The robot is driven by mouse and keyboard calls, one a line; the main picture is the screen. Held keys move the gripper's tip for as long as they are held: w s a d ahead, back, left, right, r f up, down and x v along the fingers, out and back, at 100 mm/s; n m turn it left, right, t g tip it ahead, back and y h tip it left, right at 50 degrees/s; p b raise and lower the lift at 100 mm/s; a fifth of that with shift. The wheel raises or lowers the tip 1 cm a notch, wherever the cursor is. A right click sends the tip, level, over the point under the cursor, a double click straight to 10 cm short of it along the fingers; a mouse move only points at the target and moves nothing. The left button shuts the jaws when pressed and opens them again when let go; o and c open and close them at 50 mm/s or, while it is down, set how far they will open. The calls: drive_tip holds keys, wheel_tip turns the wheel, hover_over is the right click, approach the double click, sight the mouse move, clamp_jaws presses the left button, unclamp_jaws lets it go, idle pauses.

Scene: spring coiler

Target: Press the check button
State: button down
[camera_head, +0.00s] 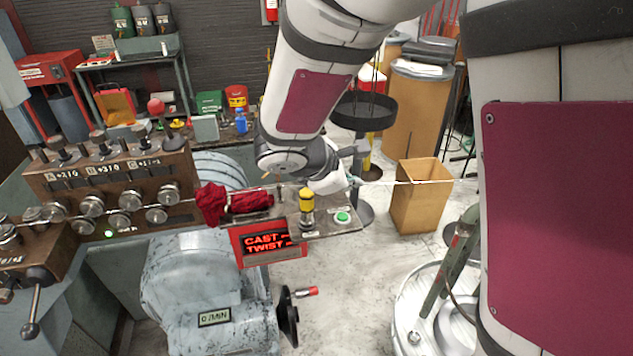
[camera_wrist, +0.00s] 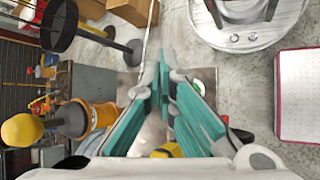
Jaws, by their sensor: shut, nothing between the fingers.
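A round green button (camera_head: 342,217) with a pale rim sits on a small metal shelf (camera_head: 318,230) at the right end of the machine in the head view. I take it as the check button. My gripper (camera_head: 352,181) is above and behind the button in that view, apart from it, and mostly hidden by my wrist. In the wrist view my gripper (camera_wrist: 165,75) has its teal fingers brought together with nothing between them.
A yellow-topped post (camera_head: 306,205) stands just left of the button, with a red cloth (camera_head: 235,201) farther left. A red lit "CAST / TWIST" sign (camera_head: 267,243) hangs below. A thin wire (camera_head: 420,182) runs right past my gripper. A cardboard box (camera_head: 419,200) stands behind.

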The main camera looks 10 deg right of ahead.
sight(345, 218)
drive_tip(key=shift+f+b, duration=1.75)
drive_tip(key=shift+f, duration=1.2)
drive_tip(key=shift+f, duration=0.1)
drive_tip(key=shift+f+b, duration=0.3)
drive_tip(key=shift+b, duration=0.05)
drive_tip(key=shift+f+b, duration=0.3)
drive_tip(key=shift+f, duration=0.1)
drive_tip(key=shift+r, duration=0.1)
drive_tip(key=shift+r+p, duration=0.6)
drive_tip(key=shift+r, duration=0.15)
wheel_tip(345, 218, up, 3)
drive_tip(key=shift+f+p, duration=0.1)
drive_tip(key=shift+p, duration=1)
drive_tip(key=shift+r+p, duration=0.7)
drive_tip(key=shift+r, duration=0.4)
